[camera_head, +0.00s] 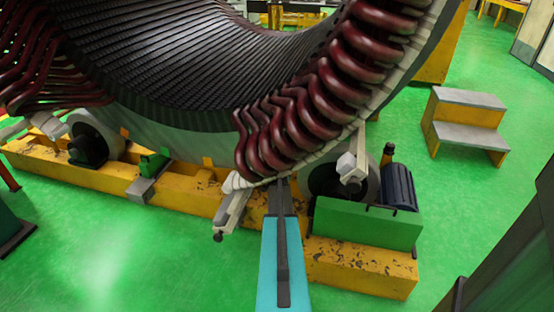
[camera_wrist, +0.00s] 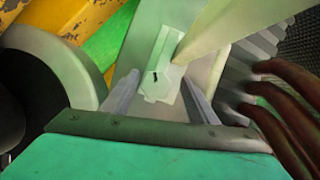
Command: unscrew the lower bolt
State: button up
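In the wrist view a pale hexagonal bolt head (camera_wrist: 158,86) with a small black mark sits at the near end of a pale bar (camera_wrist: 172,42). My gripper (camera_wrist: 163,84) is open, with one grey finger on each side of the bolt head. Gaps show beside it, and I cannot tell whether either finger touches. In the head view, pale clamp brackets hold the coil ends; one with a bolt (camera_head: 218,236) hangs low, another (camera_head: 350,166) is at the right. I cannot tell which one the wrist view shows. My fingertips are not clear in the head view.
Dark red coils (camera_head: 290,125) curve around the stator core (camera_head: 130,60) and show close at the right of the wrist view (camera_wrist: 290,100). A yellow base (camera_head: 360,265) carries rollers and a green motor block (camera_head: 365,222). Steps (camera_head: 468,97) stand on open green floor at right.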

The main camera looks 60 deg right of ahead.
jog(key=shift+s, duration=0.1)
jog(key=shift+s, duration=0.1)
jog(key=p+v, duration=0.1)
jog(key=v, duration=1.2)
jog(key=shift+a, duration=0.35)
jog(key=shift+s, duration=0.2)
dwell(0.4)
